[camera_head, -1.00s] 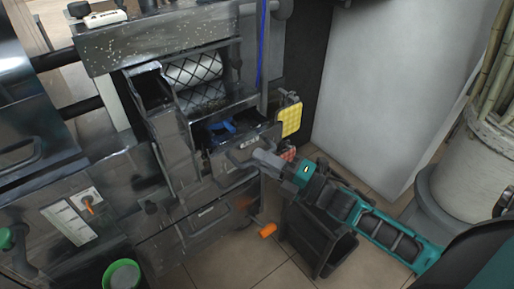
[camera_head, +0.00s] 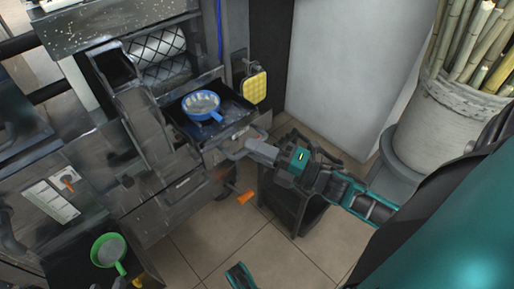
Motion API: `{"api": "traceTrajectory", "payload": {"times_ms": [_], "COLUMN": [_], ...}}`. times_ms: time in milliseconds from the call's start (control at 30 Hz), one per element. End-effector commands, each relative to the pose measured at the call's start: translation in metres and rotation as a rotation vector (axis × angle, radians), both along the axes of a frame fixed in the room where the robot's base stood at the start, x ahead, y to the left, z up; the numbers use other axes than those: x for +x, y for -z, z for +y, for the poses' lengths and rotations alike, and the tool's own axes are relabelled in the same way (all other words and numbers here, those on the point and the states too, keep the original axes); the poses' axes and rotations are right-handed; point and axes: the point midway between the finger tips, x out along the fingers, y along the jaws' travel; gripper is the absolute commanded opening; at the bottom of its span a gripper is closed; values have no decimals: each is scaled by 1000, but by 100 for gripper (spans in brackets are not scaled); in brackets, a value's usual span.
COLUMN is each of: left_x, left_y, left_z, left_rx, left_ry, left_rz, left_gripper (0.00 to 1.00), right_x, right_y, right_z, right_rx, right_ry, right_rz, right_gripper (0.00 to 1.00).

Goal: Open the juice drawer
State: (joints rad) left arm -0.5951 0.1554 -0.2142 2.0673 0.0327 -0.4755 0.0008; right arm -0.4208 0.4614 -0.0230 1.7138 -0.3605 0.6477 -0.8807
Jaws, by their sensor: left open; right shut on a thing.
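The juice drawer (camera_head: 239,108) is pulled out below the press rollers, and its dark inside shows. A blue strainer (camera_head: 201,104) sits in it, its short handle pointing toward the drawer front. My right gripper (camera_head: 250,149) is shut on the drawer's handle (camera_head: 236,154) at the front; its fingers partly hide the handle. My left gripper is not in view; only a small teal piece of what looks like my arm shows at the bottom edge.
A yellow sponge (camera_head: 254,88) hangs right of the drawer. A dark bin (camera_head: 293,213) stands below my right gripper. An orange knob (camera_head: 245,197) sticks out below the drawer. A green strainer (camera_head: 108,250) is at lower left. A pot of canes (camera_head: 452,125) stands at right.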

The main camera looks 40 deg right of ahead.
Motion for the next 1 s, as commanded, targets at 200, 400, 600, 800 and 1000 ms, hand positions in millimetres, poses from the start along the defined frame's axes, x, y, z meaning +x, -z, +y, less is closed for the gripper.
{"api": "traceTrajectory", "payload": {"times_ms": [200, 400, 600, 800, 1000], "left_x": [0, 0, 1, 2, 2], "left_y": [0, 0, -1, -6, -10], "left_z": [0, 0, -2, -2, -2], "left_rx": [0, -2, -6, -9, -9], "left_ry": [0, -1, -4, -6, -5], "left_rz": [0, 0, 0, -3, -4], "left_gripper": [43, 43, 43, 43, 43], "right_x": [0, 0, -4, -32, -71], "right_y": [0, 0, 1, 7, 14], "right_z": [0, 0, -3, -19, -42], "right_rx": [0, 0, 0, -1, 0], "right_ry": [0, 0, 1, 2, 2], "right_rz": [0, 0, 2, 6, 7], "right_gripper": [32, 39, 39, 39, 39]}}
